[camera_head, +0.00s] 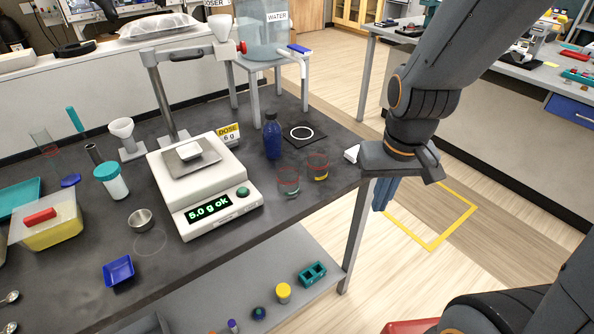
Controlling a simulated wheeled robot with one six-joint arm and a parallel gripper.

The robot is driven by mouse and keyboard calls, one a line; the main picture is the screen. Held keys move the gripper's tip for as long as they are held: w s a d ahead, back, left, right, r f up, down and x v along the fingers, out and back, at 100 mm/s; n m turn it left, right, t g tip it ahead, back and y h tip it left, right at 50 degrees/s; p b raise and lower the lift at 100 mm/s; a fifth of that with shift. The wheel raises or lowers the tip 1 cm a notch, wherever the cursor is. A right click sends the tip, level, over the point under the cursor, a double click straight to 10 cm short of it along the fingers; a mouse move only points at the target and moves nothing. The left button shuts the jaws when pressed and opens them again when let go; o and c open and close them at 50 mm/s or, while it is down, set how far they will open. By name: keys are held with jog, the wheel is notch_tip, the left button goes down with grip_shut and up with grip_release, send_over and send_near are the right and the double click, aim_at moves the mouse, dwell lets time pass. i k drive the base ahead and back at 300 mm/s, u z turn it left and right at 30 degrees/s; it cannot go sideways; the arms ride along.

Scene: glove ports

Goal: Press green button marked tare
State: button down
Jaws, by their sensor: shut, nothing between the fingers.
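A white scale (204,180) stands on the dark bench. Its green button (242,192) is on the front panel, right of a display (209,207) that reads "5.0 g ok". Any lettering on the button is too small to read. A small white dish (188,151) sits on the scale's pan. My gripper (383,195) is shut and empty, pointing down just past the bench's right edge. It is well to the right of the button and apart from it.
A dark blue bottle (272,137) and two clear beakers (289,181) (318,167) stand between the scale and my gripper. A yellow "DOSE" sign (229,134) is behind the scale. A metal stand (157,92) rises behind it. A metal cup (141,219) is at its left.

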aim_at(243, 191)
jog(key=z, duration=0.65)
jog(key=k, duration=1)
jog(key=u, duration=1.15)
jog(key=i, duration=0.5)
